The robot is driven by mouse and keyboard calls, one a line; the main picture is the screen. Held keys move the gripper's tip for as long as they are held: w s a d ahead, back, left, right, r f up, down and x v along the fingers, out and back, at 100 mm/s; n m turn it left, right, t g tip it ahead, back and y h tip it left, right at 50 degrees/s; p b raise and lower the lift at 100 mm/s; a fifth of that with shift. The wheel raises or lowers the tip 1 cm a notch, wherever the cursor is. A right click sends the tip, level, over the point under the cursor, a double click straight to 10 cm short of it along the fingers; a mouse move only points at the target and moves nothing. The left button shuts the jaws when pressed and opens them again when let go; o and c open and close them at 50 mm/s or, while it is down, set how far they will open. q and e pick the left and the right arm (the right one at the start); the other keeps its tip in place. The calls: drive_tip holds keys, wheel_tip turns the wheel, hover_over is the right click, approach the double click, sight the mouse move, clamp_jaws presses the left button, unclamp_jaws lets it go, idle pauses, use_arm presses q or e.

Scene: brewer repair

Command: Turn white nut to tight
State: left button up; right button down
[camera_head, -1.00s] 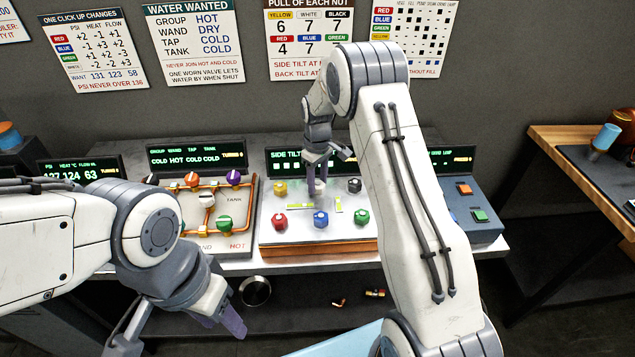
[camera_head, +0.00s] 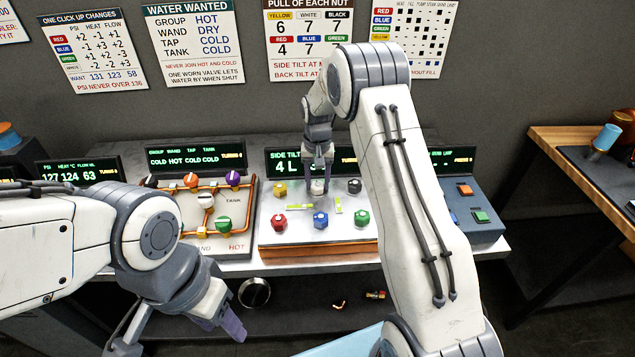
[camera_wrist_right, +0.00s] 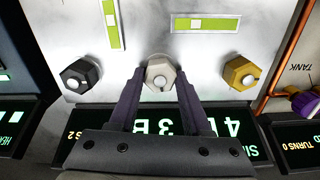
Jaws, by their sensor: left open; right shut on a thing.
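The white nut (camera_head: 318,187) sits in the back row of the pale nut panel (camera_head: 268,239), between the yellow nut (camera_head: 280,189) and the black nut (camera_head: 354,185). My right gripper (camera_head: 318,178) reaches down from above and is shut on it. In the right wrist view the white nut (camera_wrist_right: 160,72) is between the fingertips of my right gripper (camera_wrist_right: 160,82). The display (camera_head: 286,164) behind the panel reads "4 L" beside the arm; the rest is partly hidden. My left gripper (camera_head: 222,322) hangs open and empty in front of the bench.
Red (camera_head: 279,222), blue (camera_head: 320,219) and green (camera_head: 362,217) nuts stand in the panel's front row. A valve board with orange pipes (camera_head: 247,215) is to the left, a blue-grey button box (camera_head: 478,232) to the right. A nut poster (camera_head: 308,40) hangs behind.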

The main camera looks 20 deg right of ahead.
sight(317, 184)
drive_tip(key=shift+r+m, duration=0.1)
drive_tip(key=shift+m, duration=0.8)
drive_tip(key=shift+c, duration=1.8)
unclamp_jaws()
drive_tip(key=shift+r, duration=0.4)
wheel_tip(317, 184, up, 10)
drive_tip(key=b, duration=0.2)
drive_tip(key=shift+f, duration=0.2)
